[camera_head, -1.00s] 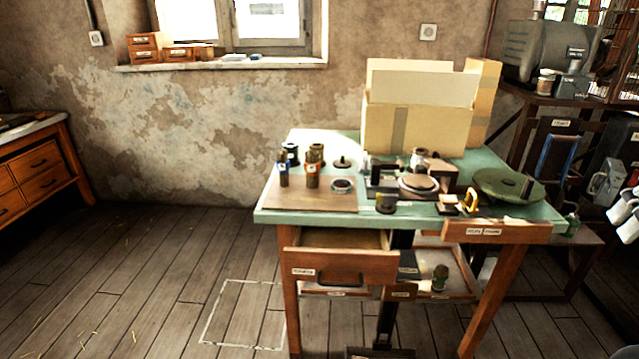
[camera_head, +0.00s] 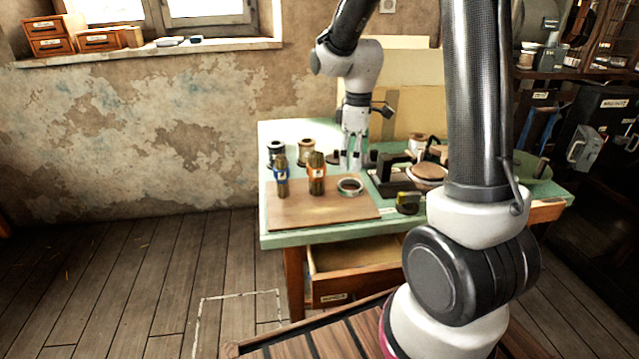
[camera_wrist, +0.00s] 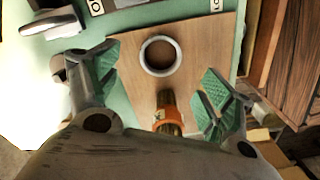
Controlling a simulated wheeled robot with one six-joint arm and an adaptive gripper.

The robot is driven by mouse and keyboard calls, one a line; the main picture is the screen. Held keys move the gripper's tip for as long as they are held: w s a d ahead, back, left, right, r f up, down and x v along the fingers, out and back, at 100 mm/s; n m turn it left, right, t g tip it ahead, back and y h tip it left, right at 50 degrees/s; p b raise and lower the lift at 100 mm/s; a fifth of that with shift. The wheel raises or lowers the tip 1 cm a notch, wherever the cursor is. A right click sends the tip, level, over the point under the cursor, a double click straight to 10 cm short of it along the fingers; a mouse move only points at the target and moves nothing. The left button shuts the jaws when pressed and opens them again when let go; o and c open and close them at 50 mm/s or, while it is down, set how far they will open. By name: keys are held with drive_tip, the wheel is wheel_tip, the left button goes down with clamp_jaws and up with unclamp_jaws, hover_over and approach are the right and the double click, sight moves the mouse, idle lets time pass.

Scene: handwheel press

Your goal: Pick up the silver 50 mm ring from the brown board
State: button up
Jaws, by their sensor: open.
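The silver ring (camera_head: 350,186) lies flat on the right part of the brown board (camera_head: 300,212), at the left front of the green table. In the wrist view the ring (camera_wrist: 145,55) shows whole on the board (camera_wrist: 205,48), ahead of and between my fingers. My gripper (camera_head: 355,163) points down above the table, behind the ring in the head view. In the wrist view my gripper (camera_wrist: 158,90) is open and empty, its green-padded fingers wide apart. How high it is above the board is hard to tell.
A bundle with an orange band (camera_head: 317,175) and one with a blue band (camera_head: 281,177) stand on the board left of the ring. Spools (camera_head: 306,151) stand behind. A black-framed press (camera_head: 395,170) is right of the ring. An open drawer (camera_head: 350,262) juts out below.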

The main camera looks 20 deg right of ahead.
sight(351, 180)
drive_tip(key=f, duration=0.8)
drive_tip(key=shift+w+a, duration=0.1)
drive_tip(key=shift+a, duration=0.2)
drive_tip(key=shift+r, duration=0.1)
drive_tip(key=c, duration=1)
